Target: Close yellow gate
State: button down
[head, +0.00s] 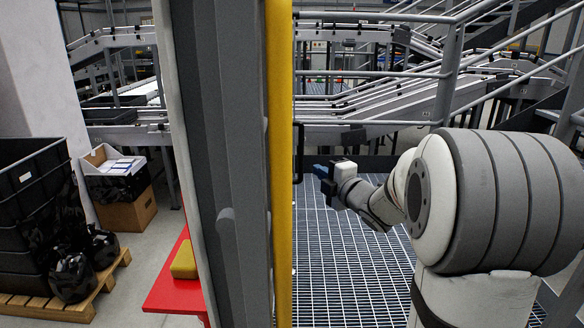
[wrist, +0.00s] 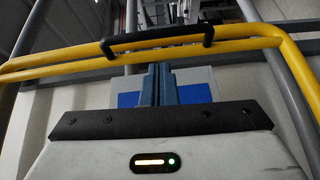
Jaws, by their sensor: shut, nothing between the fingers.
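The yellow gate (head: 281,160) shows in the head view as a tall narrow yellow upright just right of the grey post, seen nearly edge-on. Its black handle (head: 299,152) sticks out on its right side. In the wrist view the gate's yellow tubes (wrist: 235,46) cross the upper picture and bend down at the right. The black handle (wrist: 158,36) spans the tubes there. My gripper (head: 319,171) is close to the right of the handle in the head view. In the wrist view its blue fingers (wrist: 158,70) are together and empty, pointing toward the tubes just below the handle. I cannot tell whether they touch.
A wide grey post (head: 225,130) blocks the middle left. Grated floor (head: 345,270) lies open under my arm. Grey railings (head: 450,70) rise at the right. A red surface with a yellow block (head: 184,260), a box (head: 112,172) and black crates (head: 35,190) are left.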

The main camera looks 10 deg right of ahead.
jog(key=w+a+n+p, duration=0.1)
jog(key=w+a, duration=0.3)
jog(key=w, duration=0.5)
jog(key=shift+w+f+y+p, duration=0.15)
jog(key=shift+w+y+p, duration=0.15)
jog(key=shift+p, duration=0.45)
jog(key=shift+s+d, duration=0.1)
jog(key=shift+d, duration=0.05)
